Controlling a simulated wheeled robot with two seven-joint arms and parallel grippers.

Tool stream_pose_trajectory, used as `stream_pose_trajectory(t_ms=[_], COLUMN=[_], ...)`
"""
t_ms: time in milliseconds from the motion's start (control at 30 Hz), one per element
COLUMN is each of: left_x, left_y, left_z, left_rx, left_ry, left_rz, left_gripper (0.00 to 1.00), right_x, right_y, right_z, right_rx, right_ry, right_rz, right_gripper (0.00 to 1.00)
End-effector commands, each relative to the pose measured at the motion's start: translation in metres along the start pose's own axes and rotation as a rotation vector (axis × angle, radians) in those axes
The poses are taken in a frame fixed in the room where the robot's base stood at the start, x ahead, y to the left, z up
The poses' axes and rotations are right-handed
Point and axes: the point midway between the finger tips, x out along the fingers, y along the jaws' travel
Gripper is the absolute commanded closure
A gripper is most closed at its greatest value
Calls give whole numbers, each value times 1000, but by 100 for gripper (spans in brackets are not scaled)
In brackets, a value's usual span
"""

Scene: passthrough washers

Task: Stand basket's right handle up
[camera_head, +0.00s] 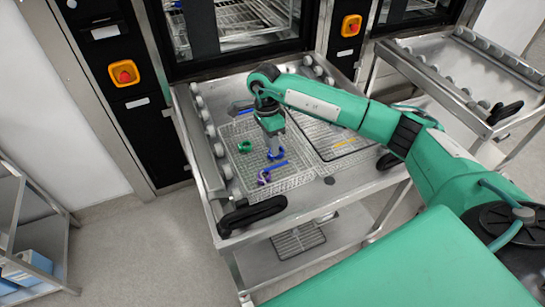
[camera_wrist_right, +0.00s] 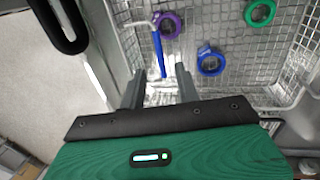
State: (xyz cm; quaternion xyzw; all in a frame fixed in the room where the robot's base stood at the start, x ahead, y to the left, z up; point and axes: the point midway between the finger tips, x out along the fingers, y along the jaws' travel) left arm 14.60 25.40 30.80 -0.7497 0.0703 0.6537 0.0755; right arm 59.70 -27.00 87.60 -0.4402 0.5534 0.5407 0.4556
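A wire basket (camera_head: 225,130) sits on the cart top. One blue handle grip (camera_head: 275,166) shows near its front, low over the mesh; another blue bar (camera_head: 245,112) is at the back. My right gripper (camera_head: 272,140) points down over the basket, just behind the front grip. In the wrist view my right gripper (camera_wrist_right: 160,70) is open, with the blue grip (camera_wrist_right: 158,50) between or just beyond its fingertips, not clasped. A green ring (camera_head: 244,147), a blue ring (camera_wrist_right: 210,61) and a purple ring (camera_wrist_right: 168,25) lie in the basket. My left gripper is not in view.
A second wire rack or cover with a yellow bar (camera_head: 345,142) lies to the right of the basket. The cart (camera_head: 335,195) has a black handle (camera_head: 252,214) at its front left. Washers stand behind; another cart (camera_head: 440,80) is at right.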

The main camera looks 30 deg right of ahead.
Motion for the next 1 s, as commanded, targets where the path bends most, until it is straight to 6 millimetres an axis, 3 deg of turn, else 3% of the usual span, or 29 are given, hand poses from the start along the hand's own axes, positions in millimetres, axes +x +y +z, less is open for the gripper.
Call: stream_pose_trajectory(t_ms=[100, 300, 733, 767, 900, 1000], left_x=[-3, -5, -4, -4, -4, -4], left_y=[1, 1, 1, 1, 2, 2], left_z=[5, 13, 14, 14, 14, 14], left_rx=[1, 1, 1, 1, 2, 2], left_ry=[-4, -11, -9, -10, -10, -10], left_rz=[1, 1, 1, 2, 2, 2], left_gripper=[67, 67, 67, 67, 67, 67], right_x=[24, 53, 65, 65, 65, 65], right_y=[1, 1, 0, 0, 0, 0], right_z=[1, 1, 0, 0, 0, 0], right_rx=[1, 0, 0, 0, 0, 0], right_ry=[-1, 0, 0, 0, 0, 0], right_rz=[3, 2, -1, -1, -1, -1], right_gripper=[67, 67, 67, 69, 97, 100])
